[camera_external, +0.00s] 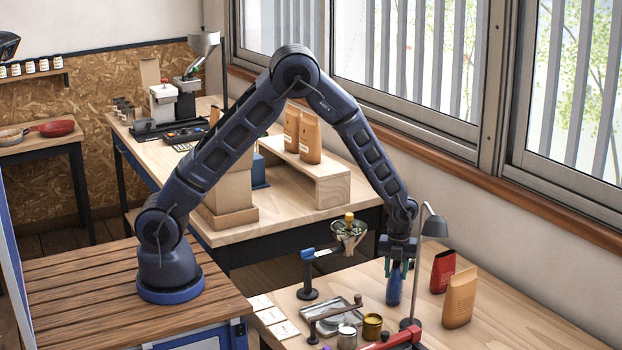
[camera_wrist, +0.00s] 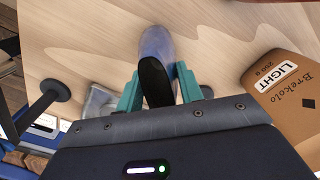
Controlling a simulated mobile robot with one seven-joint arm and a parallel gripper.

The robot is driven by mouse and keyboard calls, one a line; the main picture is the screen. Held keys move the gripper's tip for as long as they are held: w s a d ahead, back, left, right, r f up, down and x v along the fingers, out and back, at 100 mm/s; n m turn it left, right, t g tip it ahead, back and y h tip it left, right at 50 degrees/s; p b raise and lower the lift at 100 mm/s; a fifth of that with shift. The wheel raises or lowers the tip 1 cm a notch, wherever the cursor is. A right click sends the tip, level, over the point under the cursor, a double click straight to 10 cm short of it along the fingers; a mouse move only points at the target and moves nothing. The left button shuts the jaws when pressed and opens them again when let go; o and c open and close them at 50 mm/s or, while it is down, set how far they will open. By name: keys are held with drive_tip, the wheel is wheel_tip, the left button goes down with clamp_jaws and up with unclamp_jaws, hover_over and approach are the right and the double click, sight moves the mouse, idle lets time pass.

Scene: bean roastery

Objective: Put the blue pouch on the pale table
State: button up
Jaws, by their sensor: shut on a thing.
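My gripper (camera_external: 397,266) points down over the near pale wooden table (camera_external: 505,322), at its middle. It is shut on a narrow blue thing, which I take to be the blue pouch (camera_external: 394,288). In the wrist view the pouch (camera_wrist: 156,45) shows bluish-grey with a dark oval part between the teal fingertips (camera_wrist: 158,88). It hangs upright below the fingers. I cannot tell whether its bottom touches the table.
Right of my gripper stand a red pouch (camera_external: 442,271) and an orange-brown pouch (camera_external: 460,298), also in the wrist view (camera_wrist: 285,90). A lamp (camera_external: 433,222) stands close by. Left are a dripper stand (camera_external: 308,280), a metal tray (camera_external: 335,313) and tins (camera_external: 372,326). The right front is clear.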

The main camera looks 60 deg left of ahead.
drive_tip(key=o, duration=1.2)
drive_tip(key=shift+f, duration=0.1)
